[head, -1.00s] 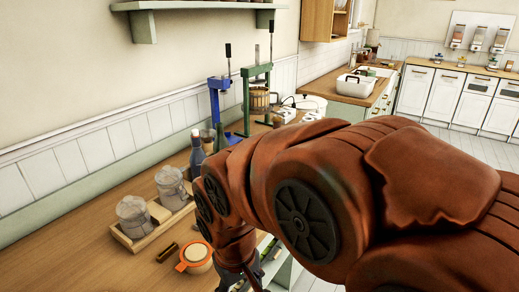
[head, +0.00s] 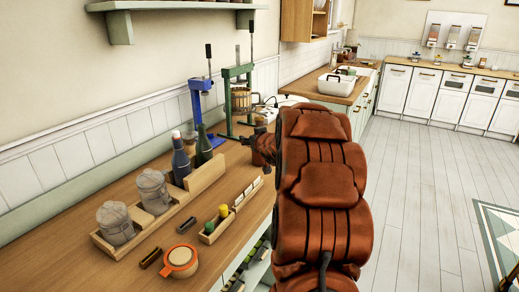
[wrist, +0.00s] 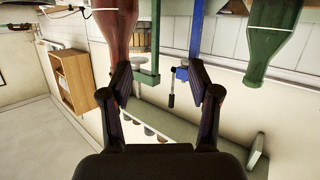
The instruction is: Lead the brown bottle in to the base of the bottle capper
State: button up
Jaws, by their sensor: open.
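The brown bottle (wrist: 115,30) is large and close at the upper left of the wrist view, which is upside down. It overlaps the left finger, and I cannot tell whether they touch. Two lever stands are on the counter, a blue one (head: 197,105) and a green one (head: 228,100). I cannot tell which is the bottle capper. Their bases are partly hidden.
A dark bottle (head: 181,163) and a green bottle (head: 204,147) stand by the wooden rack (head: 205,178). The green bottle also shows in the wrist view (wrist: 268,40). A shelf (head: 180,5) hangs above.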

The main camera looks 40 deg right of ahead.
aim_at(260, 124)
jog(key=s+d+t+y, duration=0.1)
jog(key=d+t, duration=0.3)
jog(key=d, duration=0.4)
jog(key=shift+n+y, duration=0.4)
jog(key=shift+n, duration=0.1)
jog(key=shift+p+x, duration=1.1)
jog(key=shift+x, duration=2.05)
jog(key=shift+w, duration=0.6)
jog(key=shift+c, duration=0.4)
jog(key=shift+r, duration=0.1)
grip_shut()
